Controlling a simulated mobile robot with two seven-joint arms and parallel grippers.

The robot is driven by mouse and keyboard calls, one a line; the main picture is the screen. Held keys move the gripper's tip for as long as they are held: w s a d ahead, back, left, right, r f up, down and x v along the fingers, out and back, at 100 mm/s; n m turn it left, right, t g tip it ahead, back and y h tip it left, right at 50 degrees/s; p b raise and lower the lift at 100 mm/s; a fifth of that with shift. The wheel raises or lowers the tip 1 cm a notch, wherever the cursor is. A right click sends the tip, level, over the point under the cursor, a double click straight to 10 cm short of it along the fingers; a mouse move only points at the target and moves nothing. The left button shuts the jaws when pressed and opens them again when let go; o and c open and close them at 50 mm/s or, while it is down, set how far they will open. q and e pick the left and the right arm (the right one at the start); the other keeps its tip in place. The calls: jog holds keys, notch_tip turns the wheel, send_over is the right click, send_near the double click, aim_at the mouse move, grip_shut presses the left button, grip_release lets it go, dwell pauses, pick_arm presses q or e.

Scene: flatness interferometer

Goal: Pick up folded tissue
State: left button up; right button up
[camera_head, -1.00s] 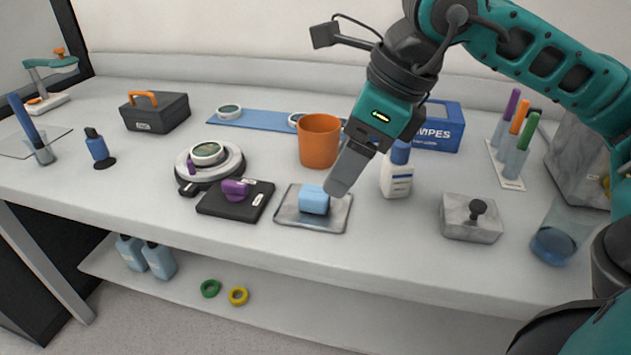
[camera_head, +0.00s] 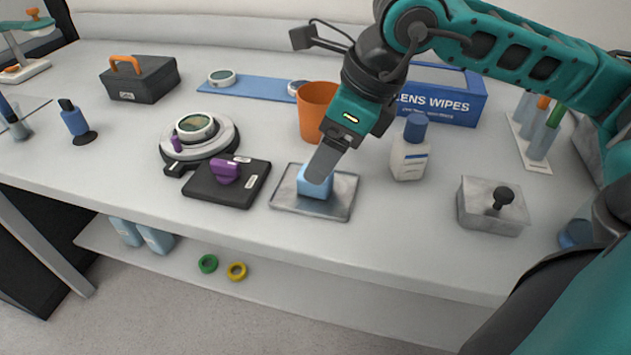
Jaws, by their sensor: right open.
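The folded tissue (camera_head: 316,190) is a small light-blue block on a shallow metal tray (camera_head: 336,210) near the middle of the bench. My right gripper (camera_head: 318,177) points down at the tissue from above, its fingers overlapping the tissue's upper part in the picture. It is open; only one finger shows clearly, and the other is hidden behind it. I cannot tell whether the fingers touch the tissue. My left gripper is out of view.
An orange cup (camera_head: 316,112) stands just behind the tray. A white bottle with a blue cap (camera_head: 409,155) is to the right, with a blue lens wipes box (camera_head: 440,97) behind. A black plate with a purple knob (camera_head: 226,182) lies left. A lidded metal box (camera_head: 490,212) stands right.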

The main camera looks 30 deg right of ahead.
jog(key=b+x, duration=0.1)
jog(key=x, duration=0.4)
jog(key=shift+d+f, duration=0.1)
jog(key=shift+f, duration=0.15)
jog(key=c, duration=1.1)
